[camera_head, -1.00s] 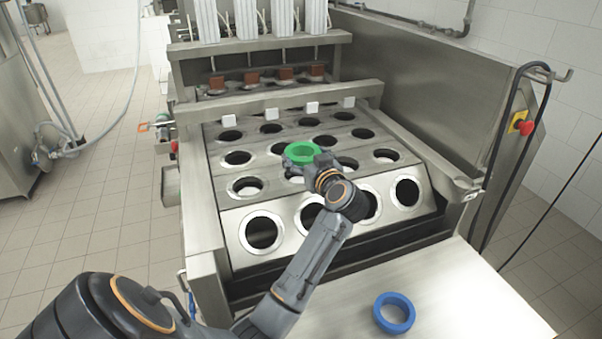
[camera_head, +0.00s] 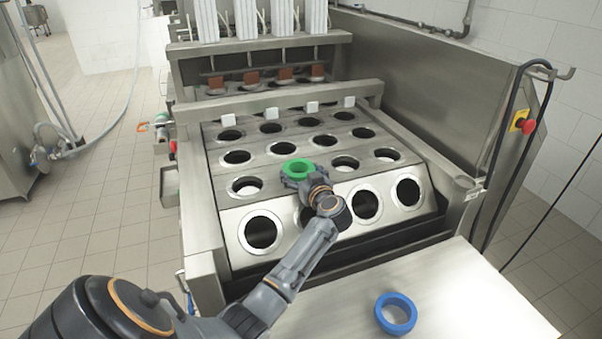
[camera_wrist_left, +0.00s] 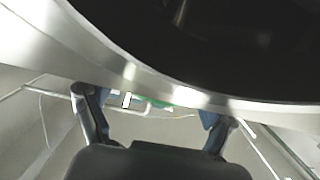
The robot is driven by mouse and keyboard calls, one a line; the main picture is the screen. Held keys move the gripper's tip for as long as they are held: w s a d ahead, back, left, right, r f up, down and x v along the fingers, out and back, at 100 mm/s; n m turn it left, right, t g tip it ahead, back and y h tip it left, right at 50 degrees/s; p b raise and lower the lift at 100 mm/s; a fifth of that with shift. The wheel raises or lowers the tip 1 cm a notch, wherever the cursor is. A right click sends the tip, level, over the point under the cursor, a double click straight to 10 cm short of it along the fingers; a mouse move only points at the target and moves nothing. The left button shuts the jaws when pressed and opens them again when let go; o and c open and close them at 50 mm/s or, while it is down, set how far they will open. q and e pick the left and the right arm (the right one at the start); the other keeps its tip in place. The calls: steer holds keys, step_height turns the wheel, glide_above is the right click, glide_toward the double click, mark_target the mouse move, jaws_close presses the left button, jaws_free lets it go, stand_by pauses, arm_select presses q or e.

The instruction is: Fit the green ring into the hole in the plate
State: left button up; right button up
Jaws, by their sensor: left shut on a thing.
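The green ring (camera_head: 298,165) is in the fingers of my left gripper (camera_head: 299,179), which is shut on it. In the head view the ring covers the second hole from the left in the second row from the front of the steel plate (camera_head: 222,175). I cannot tell whether it is above the hole or in it. In the left wrist view, a thin green strip of the ring (camera_wrist_left: 150,102) shows between the two fingers, below a large dark hole with a metal rim. My right gripper is not in view.
A blue ring (camera_head: 396,313) lies on the steel table (camera_head: 455,290) at the front right. A crossbar (camera_head: 275,98) spans the machine behind the plate. A tall steel side panel (camera_head: 435,105) stands on the right. The tabletop around the blue ring is clear.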

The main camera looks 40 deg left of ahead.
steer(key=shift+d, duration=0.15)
arm_select(q)
steer(key=o, duration=0.9)
steer(key=shift+f, duration=0.1)
steer(key=shift+o, duration=1.3)
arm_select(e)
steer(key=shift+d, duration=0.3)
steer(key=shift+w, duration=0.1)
arm_select(q)
steer(key=v, duration=1)
steer(key=shift+s+d, duration=0.2)
steer(key=shift+d, duration=0.1)
steer(key=shift+s+d+r, duration=0.25)
steer(key=shift+s+d, duration=0.1)
steer(key=shift+d, duration=0.25)
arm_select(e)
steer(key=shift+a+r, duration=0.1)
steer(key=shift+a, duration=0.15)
